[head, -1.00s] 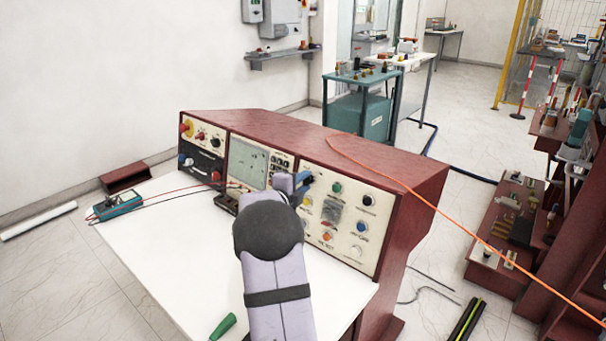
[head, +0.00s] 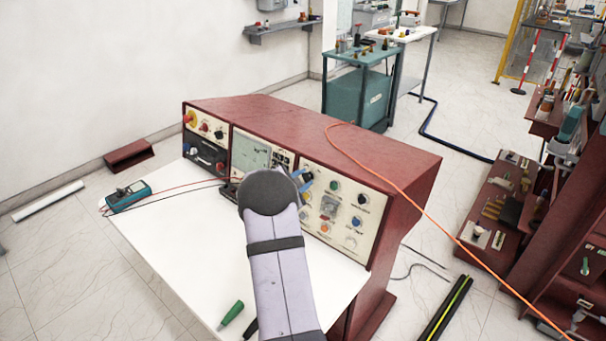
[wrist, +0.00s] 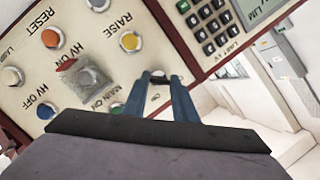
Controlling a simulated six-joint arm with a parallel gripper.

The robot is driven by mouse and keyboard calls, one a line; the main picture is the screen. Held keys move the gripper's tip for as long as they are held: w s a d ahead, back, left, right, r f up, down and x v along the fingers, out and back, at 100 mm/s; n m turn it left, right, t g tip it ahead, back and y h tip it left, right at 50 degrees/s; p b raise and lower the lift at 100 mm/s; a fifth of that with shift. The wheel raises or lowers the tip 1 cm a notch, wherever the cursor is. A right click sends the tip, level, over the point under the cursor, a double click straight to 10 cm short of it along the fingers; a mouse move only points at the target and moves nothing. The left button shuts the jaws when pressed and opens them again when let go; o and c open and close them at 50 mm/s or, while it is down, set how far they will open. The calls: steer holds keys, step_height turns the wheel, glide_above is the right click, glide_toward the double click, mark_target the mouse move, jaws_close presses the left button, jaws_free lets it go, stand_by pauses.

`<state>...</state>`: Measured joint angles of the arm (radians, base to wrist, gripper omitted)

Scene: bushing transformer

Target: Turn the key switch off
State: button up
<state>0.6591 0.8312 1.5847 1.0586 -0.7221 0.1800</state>
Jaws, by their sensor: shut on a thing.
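The red console (head: 395,185) has a cream control panel (head: 352,215) with lamps and buttons. In the wrist view, a small pale and dark key switch (wrist: 158,73) sits at the panel's edge, next to the MAIN ON label. My gripper (wrist: 158,82) has its two blue fingers on either side of the switch and is shut on it. The fingers hide most of the switch, so its turned position cannot be read. In the head view, my gripper (head: 304,181) reaches the upper left of this panel, and my arm hides part of it.
The white worktop (head: 185,235) in front of the console holds a teal multimeter (head: 128,196) with leads and a green-handled tool (head: 231,314). An orange cable (head: 400,185) crosses the console top. A guarded button (wrist: 85,78) sits close to the fingers.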

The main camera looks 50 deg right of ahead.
stand_by(0.4)
steer(key=o, duration=1)
steer(key=shift+o, duration=0.2)
steer(key=shift+a, duration=0.1)
steer(key=b+v, duration=0.1)
steer(key=v, duration=0.6)
steer(key=shift+b, duration=0.4)
steer(key=shift+a, duration=0.1)
